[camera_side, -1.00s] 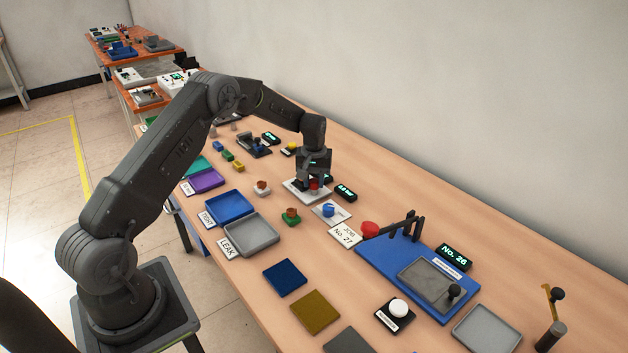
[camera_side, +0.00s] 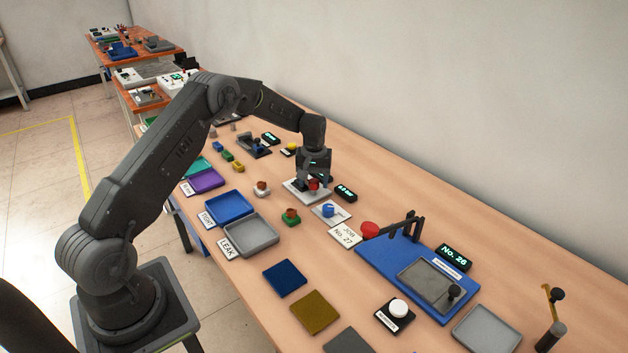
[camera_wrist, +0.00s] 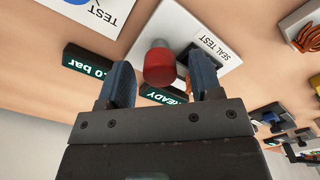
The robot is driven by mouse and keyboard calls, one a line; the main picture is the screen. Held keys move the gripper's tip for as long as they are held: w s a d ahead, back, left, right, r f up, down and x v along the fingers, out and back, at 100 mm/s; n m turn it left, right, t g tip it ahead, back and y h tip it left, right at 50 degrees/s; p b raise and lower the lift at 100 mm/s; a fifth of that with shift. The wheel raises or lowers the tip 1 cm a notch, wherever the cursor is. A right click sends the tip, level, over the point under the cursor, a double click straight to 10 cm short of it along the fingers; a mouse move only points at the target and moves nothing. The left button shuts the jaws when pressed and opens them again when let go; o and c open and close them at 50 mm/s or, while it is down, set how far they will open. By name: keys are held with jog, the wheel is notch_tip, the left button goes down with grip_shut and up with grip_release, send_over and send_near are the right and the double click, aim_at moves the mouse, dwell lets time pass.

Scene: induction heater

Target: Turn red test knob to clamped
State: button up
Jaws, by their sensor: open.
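The red test knob (camera_side: 314,185) stands upright on a pale plate (camera_side: 296,192) at mid-table in the side view. In the wrist view the knob (camera_wrist: 159,66) is a short red cylinder with a greyish top, between and slightly beyond my two blue-padded fingers. The plate carries a "SEAL TEST" label (camera_wrist: 212,45). My gripper (camera_side: 314,182) points down over the knob, and it shows in the wrist view (camera_wrist: 160,82) with its fingers spread. Gaps show on both sides of the knob, so neither finger appears to touch it. I see no clamped marking.
A display reading "READY" (camera_wrist: 163,95) and a bar display (camera_wrist: 88,71) stand close to my fingers. A blue knob (camera_side: 328,210) on a white plate is nearby. A blue fixture board (camera_side: 375,262) lies right.

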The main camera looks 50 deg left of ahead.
aim_at(314, 181)
notch_tip(314, 181, up, 14)
dwell(0.5)
jog(key=s+d+r+m+t, duration=0.3)
jog(key=s+d+r+m, duration=0.1)
jog(key=s+d+r, duration=0.9)
jog(key=s+d+m+t, duration=0.1)
jog(key=s+d, duration=0.3)
jog(key=s, duration=0.6)
jog(key=s+d+f+m+t, duration=0.1)
jog(key=s+d+m, duration=0.3)
jog(key=s, duration=0.6)
jog(key=shift+d+t, duration=0.2)
jog(key=shift+t, duration=0.1)
jog(key=shift+o, duration=0.2)
